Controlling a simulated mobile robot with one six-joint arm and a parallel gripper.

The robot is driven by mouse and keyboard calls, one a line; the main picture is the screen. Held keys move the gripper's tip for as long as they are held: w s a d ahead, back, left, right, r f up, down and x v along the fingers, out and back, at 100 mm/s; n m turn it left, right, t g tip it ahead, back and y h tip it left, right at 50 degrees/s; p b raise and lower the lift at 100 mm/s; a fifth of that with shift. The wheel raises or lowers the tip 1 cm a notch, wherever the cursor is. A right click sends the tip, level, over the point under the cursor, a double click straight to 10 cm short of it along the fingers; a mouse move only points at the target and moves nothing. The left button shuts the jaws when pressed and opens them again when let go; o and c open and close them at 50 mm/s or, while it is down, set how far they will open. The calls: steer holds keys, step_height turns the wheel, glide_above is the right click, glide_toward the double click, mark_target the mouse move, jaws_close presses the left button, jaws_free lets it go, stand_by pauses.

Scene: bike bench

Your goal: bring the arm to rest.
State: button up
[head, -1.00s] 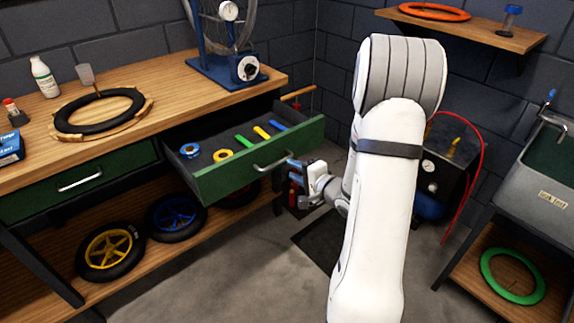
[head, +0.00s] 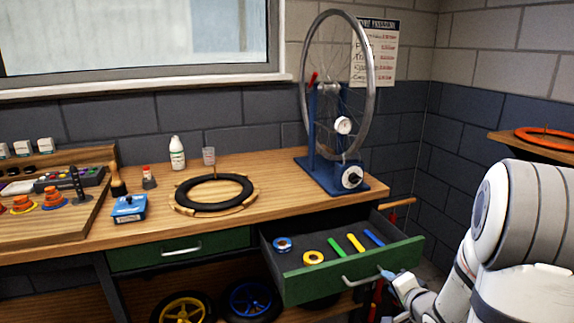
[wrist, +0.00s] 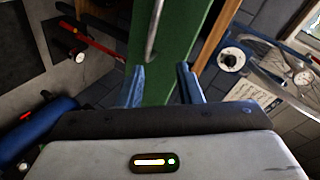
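My arm (head: 515,245) reaches in from the right edge of the head view, its lower part cut off. My gripper (head: 388,276) is at the front of the open green drawer (head: 300,285), by the right end of its handle (head: 358,281). In the wrist view, the two blue fingertips of my gripper (wrist: 161,82) stand apart with nothing held between them. The green drawer front (wrist: 185,40) fills the space beyond them, and the handle (wrist: 155,30) lies ahead of the fingers, not between them.
The drawer holds two tape rolls and green, yellow and blue tools. The wooden bench (head: 235,235) carries a tyre on a ring (head: 215,208) and a wheel stand (head: 330,170). A wall shelf (head: 540,143) is behind my arm. Wheels sit below.

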steer(key=s+a+r+n+g+h+p, duration=0.1)
steer(key=s+r+n+g+h+p, duration=0.25)
steer(key=r, duration=0.55)
steer(key=s+a+r+n+g+p, duration=0.2)
steer(key=s+a+r, duration=0.2)
steer(key=s, duration=0.2)
steer(key=s+a+r+n+g+y+p, duration=0.1)
steer(key=s+a+r+n+g+p, duration=0.1)
steer(key=s, duration=0.5)
steer(key=s+a+r+n+g+y+p, duration=0.1)
steer(key=s+a+r+n+g+p, duration=0.2)
steer(key=s+a+r+n, duration=0.1)
steer(key=s+a+r, duration=0.1)
steer(key=s+a, duration=0.1)
steer(key=shift+s+a+r, duration=0.3)
steer(key=shift+a+r, duration=0.05)
steer(key=shift+r, duration=0.05)
